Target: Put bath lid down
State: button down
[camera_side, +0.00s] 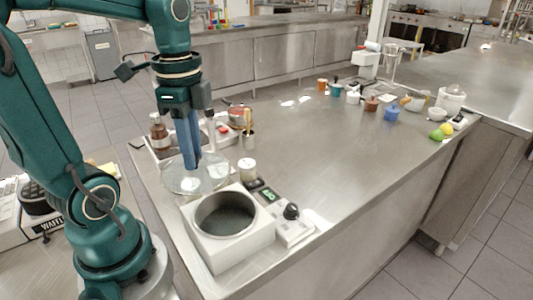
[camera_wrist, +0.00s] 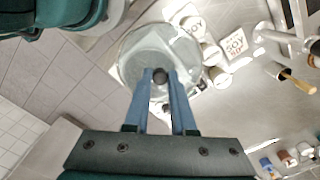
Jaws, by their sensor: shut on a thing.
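The clear glass bath lid (camera_side: 178,182) is a round disc with a dark knob, seen in the wrist view (camera_wrist: 135,58) too. My gripper (camera_side: 191,168) points down with its blue fingers shut on the knob, which shows between the fingertips in the wrist view (camera_wrist: 160,82). The white bath (camera_side: 230,252) is a square box with an open round well, in front and slightly to the right of the lid in the side view. The lid is not covering the well. Whether the lid touches the counter is hard to tell.
A small white jar (camera_side: 247,170) and a control unit with a black knob (camera_side: 291,212) stand close to the bath. A brown bottle (camera_side: 159,134) and a utensil pot (camera_side: 248,139) stand behind. The middle of the steel counter (camera_side: 345,150) is clear.

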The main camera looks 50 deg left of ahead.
jog(key=s+a+r, duration=0.2)
jog(key=a, duration=0.1)
jog(key=a+r, duration=0.1)
jog(key=a, duration=0.1)
jog(key=shift+s+a+r, duration=0.1)
jog(key=shift+s+r, duration=0.25)
jog(key=shift+s, duration=0.05)
jog(key=shift+w+d+m, duration=0.15)
jog(key=shift+d+m, duration=0.05)
jog(key=shift+m, duration=0.7)
jog(key=w+d, duration=0.1)
jog(key=w+d+f, duration=0.1)
jog(key=w+d, duration=0.1)
jog(key=shift+w, duration=0.3)
jog(key=w+d+f+n, duration=0.1)
jog(key=w+d+n, duration=0.4)
jog(key=w+n, duration=0.1)
jog(key=m, duration=0.4)
send_over(209, 159)
jog(key=shift+d+r, duration=0.1)
jog(key=shift+r, duration=0.25)
jog(key=shift+m, duration=0.6)
jog(key=s+a, duration=0.2)
jog(key=s+a+r, duration=0.1)
jog(key=s, duration=0.2)
jog(key=shift+a, duration=0.4)
jog(key=shift+s+a+r+n, duration=0.2)
jog(key=shift+s+a+n, duration=0.3)
jog(key=shift+a, duration=0.05)
